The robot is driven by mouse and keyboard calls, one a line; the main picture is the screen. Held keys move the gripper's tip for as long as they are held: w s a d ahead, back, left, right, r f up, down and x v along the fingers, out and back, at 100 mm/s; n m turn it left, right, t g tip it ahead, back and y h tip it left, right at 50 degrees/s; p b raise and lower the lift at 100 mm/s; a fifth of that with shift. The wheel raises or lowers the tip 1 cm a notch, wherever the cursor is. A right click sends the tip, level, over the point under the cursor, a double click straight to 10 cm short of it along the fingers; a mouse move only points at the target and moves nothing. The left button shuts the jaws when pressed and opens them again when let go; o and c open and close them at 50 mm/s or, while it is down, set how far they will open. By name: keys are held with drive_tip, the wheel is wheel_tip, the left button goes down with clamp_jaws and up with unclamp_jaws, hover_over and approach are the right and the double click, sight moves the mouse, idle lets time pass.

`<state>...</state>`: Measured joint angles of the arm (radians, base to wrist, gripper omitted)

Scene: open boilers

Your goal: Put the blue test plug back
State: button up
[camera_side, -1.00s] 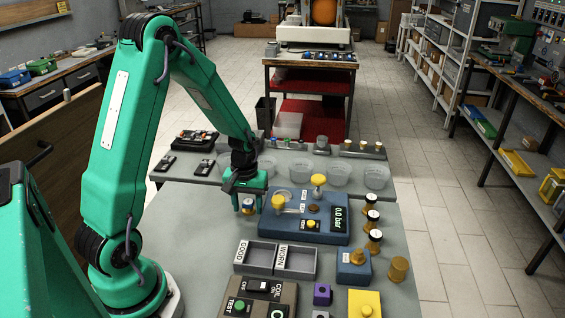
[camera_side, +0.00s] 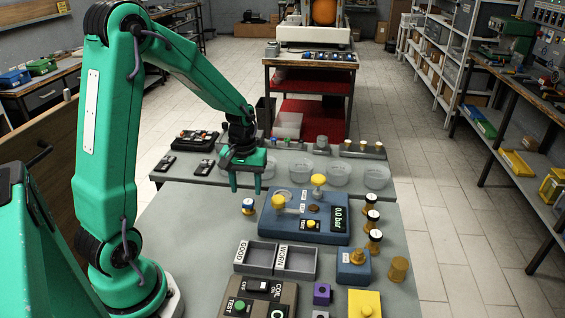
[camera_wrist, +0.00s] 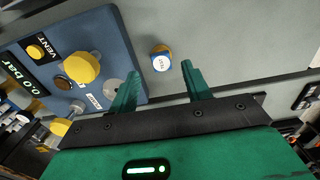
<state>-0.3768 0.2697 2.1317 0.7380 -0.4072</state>
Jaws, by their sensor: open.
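A small brass part with a white labelled face and a blue band (camera_side: 248,206) stands on the bench, left of the blue test unit (camera_side: 330,228). It fits the blue plug best, but I cannot be sure. In the wrist view this part (camera_wrist: 161,55) shows alone beyond my fingertips. My gripper (camera_side: 247,192) is open and empty above and behind it, apart from it. The test unit carries yellow knobs (camera_side: 318,180), a round port, a VENT button and a display reading 0.0 bar.
Grey GOOD and WORN trays (camera_side: 275,275) lie in front of the unit. Several black-banded brass parts (camera_side: 373,216) stand to its right. Clear cups (camera_side: 340,174) line the back. A small blue block (camera_side: 353,268) with a brass top stands front right.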

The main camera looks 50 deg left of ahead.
sight(247, 204)
drive_tip(key=shift+r, duration=2.7)
